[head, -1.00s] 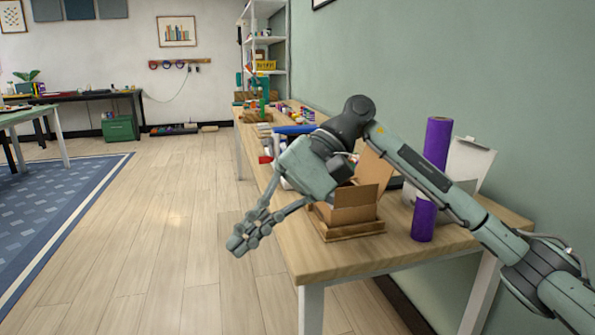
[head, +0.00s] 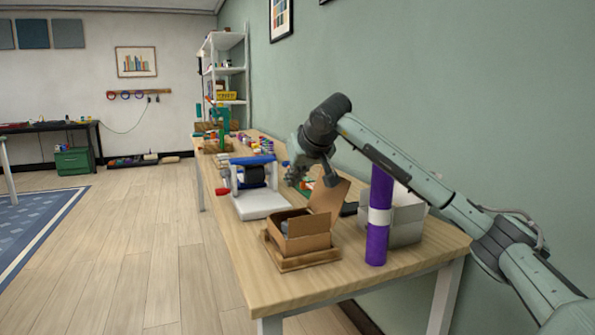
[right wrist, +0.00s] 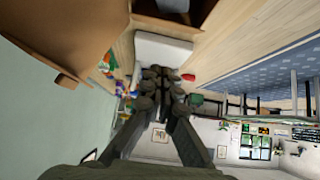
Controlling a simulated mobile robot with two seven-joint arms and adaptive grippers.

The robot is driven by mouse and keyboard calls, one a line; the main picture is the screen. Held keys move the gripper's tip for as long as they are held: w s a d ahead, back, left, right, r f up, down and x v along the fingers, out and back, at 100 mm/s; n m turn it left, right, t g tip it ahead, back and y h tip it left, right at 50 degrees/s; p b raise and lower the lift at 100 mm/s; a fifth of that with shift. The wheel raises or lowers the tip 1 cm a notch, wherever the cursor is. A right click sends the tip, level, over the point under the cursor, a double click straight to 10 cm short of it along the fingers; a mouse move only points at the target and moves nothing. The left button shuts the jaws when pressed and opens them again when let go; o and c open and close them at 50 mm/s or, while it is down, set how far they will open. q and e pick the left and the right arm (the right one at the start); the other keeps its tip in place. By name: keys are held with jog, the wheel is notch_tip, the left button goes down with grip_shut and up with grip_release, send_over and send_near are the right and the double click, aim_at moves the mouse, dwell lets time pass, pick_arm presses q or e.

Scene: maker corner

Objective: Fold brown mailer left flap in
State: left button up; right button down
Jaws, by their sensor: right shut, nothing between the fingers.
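The brown mailer (head: 311,243) is an open cardboard box on a wooden tray (head: 275,262) at the near end of the bench. A tall flap (head: 328,197) stands up at its back right, and a shorter panel rises at its front. No raised flap shows clearly on its left side. Something grey lies inside, partly hidden. My right gripper (head: 297,176) is above and behind the mailer, apart from it, shut and empty. In the right wrist view its fingers (right wrist: 160,78) meet, with the mailer (right wrist: 60,35) at upper left. My left gripper is out of view.
A purple roll with a white band (head: 379,215) stands right of the mailer, before a white-grey box (head: 405,222). A white-based device with a blue handle (head: 262,203) stands behind left. Bare bench top (head: 245,262) lies left of the tray; the green wall is at right.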

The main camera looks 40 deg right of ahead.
jog(key=x, duration=0.3)
jog(key=shift+f, duration=0.5)
jog(key=shift+s+a+f, duration=0.15)
jog(key=shift+s+f, duration=0.55)
jog(key=shift+f, duration=0.2)
jog(key=shift+s+a+f, duration=0.1)
jog(key=shift+s+f, duration=0.1)
jog(key=shift+f, duration=0.2)
pick_arm(q)
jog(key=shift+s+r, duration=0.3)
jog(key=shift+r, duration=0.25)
jog(key=shift+b, duration=0.35)
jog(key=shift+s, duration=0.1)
pick_arm(e)
jog(key=shift+f, duration=0.1)
